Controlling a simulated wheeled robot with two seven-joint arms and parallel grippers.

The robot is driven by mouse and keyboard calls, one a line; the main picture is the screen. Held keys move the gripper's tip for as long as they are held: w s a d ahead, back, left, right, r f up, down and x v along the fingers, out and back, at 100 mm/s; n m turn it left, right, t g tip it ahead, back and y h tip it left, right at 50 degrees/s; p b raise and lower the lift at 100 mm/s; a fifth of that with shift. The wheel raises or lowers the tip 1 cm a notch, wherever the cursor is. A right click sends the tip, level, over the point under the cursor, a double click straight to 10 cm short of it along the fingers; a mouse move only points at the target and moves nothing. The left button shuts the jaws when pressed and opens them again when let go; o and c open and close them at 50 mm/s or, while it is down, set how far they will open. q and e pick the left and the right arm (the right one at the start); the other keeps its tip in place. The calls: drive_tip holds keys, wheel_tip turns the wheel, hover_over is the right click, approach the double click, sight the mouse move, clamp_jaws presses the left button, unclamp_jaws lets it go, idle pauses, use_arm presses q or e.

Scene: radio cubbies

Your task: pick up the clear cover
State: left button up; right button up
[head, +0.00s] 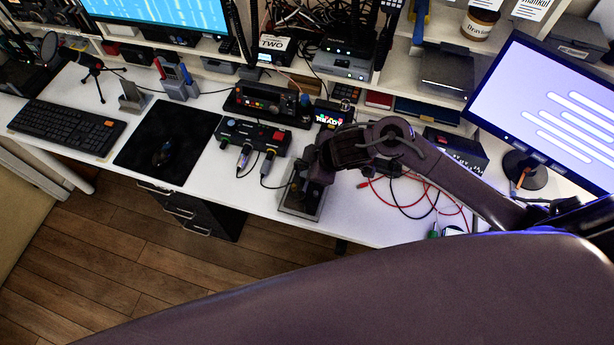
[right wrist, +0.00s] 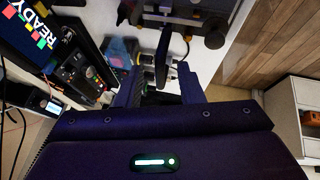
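I cannot make out the clear cover for certain in either view. My right gripper (head: 308,190) points down at a grey, flat-based unit (head: 318,210) near the desk's front edge and hides much of it. In the right wrist view, the fingers of this gripper (right wrist: 152,78) stand apart, with the white desk and cable plugs showing between them. I see nothing solid held there, though a clear part would be hard to see. My left gripper is not in view.
A black control box (head: 252,137) with plugged cables stands left of the right gripper. A small READY screen (head: 331,115) is behind it. Red and black cables (head: 412,196) lie to the right. A mouse mat (head: 167,140) and keyboard (head: 68,126) are further left.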

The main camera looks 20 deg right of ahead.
clamp_jaws()
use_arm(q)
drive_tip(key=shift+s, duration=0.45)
use_arm(e)
drive_tip(key=shift+r, duration=0.1)
